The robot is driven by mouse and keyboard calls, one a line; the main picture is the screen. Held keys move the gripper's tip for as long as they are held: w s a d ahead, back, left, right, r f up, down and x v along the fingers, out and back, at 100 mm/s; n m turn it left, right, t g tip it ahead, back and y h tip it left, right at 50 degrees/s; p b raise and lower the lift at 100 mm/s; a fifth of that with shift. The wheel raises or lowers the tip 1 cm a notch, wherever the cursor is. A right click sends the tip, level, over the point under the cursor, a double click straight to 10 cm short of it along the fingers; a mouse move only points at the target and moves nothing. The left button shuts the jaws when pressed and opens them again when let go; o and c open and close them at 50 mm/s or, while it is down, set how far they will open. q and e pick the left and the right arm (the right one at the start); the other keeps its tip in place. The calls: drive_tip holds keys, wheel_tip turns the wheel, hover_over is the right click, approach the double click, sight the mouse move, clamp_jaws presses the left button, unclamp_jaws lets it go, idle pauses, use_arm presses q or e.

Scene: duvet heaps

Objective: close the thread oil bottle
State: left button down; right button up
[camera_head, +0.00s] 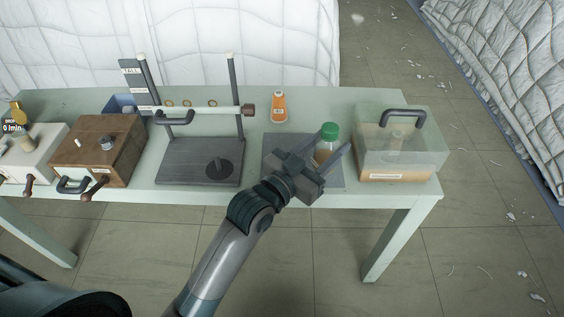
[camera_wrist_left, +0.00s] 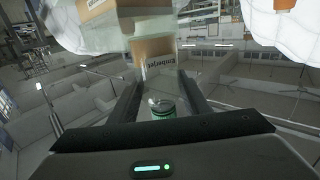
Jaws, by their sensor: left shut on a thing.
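A small clear bottle (camera_head: 325,157) with a green cap (camera_head: 330,131) and a pale orange label stands upright on the dark mat (camera_head: 273,152). My left gripper (camera_head: 338,139) comes in low from the front, shut on the bottle with a finger on each side. In the left wrist view the green cap (camera_wrist_left: 162,112) shows between the two fingers. My right gripper is not in view.
An orange bottle (camera_head: 279,107) stands behind the mat. A clear-lidded box (camera_head: 430,155) with a dark handle stands close on the right. A grey stand (camera_head: 190,170) with posts and a wooden box (camera_head: 80,160) are on the left. The table (camera_head: 400,202) ends just right of the box.

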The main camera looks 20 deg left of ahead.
use_arm(q)
drive_tip(key=shift+w+a+r+n+t+y, duration=0.15)
drive_tip(key=shift+w+r+n+t+y, duration=0.05)
drive_tip(key=shift+w+n+y, duration=0.25)
drive_tip(key=shift+w+a+r+n+t+y, duration=0.15)
drive_tip(key=shift+w+r+n+t+y, duration=0.15)
drive_tip(key=shift+w, duration=0.2)
drive_tip(key=shift+w+a+f+n+y, duration=0.15)
drive_tip(key=shift+w+a+n+y, duration=0.3)
drive_tip(key=shift+w+y, duration=0.4)
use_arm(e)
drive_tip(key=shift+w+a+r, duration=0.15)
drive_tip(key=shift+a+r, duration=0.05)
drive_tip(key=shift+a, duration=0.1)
use_arm(q)
drive_tip(key=shift+s, duration=0.15)
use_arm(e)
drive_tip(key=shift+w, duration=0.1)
use_arm(q)
drive_tip(key=shift+a, duration=0.1)
drive_tip(key=w+a+f+p, duration=0.1)
drive_tip(key=w+a+f, duration=0.2)
drive_tip(key=a+f, duration=0.4)
drive_tip(key=a, duration=0.4)
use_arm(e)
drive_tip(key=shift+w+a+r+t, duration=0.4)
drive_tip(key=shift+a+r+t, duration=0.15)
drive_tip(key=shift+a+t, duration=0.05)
